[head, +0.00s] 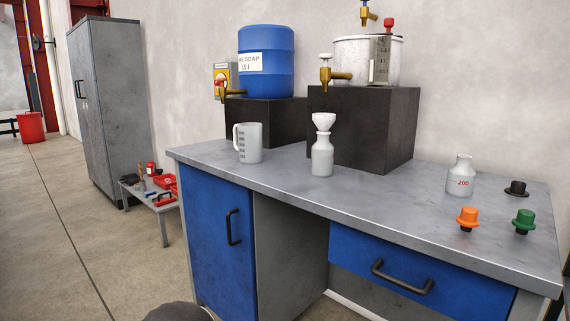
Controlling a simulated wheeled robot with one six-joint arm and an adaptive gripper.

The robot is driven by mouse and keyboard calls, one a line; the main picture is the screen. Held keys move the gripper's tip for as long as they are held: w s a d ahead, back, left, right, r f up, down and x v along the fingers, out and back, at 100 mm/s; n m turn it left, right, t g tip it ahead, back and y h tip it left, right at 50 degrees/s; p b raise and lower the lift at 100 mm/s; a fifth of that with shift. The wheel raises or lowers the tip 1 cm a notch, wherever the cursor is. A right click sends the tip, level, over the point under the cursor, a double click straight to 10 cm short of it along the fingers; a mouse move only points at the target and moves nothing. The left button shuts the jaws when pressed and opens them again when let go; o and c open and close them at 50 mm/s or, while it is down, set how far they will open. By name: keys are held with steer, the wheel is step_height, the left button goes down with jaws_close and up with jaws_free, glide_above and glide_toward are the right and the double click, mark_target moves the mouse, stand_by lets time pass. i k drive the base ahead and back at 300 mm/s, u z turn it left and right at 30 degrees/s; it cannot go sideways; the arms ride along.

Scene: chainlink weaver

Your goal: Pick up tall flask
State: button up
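A tall, narrow white flask (322,160) with faint red marking stands upright on the grey workbench (300,190), left of its middle. A white funnel (323,122) sits in its mouth. A second, wider white flask (460,180) marked 200 in red stands upright on the right part of the bench, with an open neck. The tall, narrow one looks like the tall flask. My gripper is not in view.
A measuring jug (249,145) stands left of the tall flask. Dark blocks behind carry a blue soap barrel (267,75) and a metal tank (350,62) with taps. Orange (467,217), green (523,220) and black (516,188) stoppers lie right. Bench between the flasks is clear.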

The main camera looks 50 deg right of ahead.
mark_target(322, 151)
steer(key=i, duration=3.15)
steer(key=z, duration=3.3)
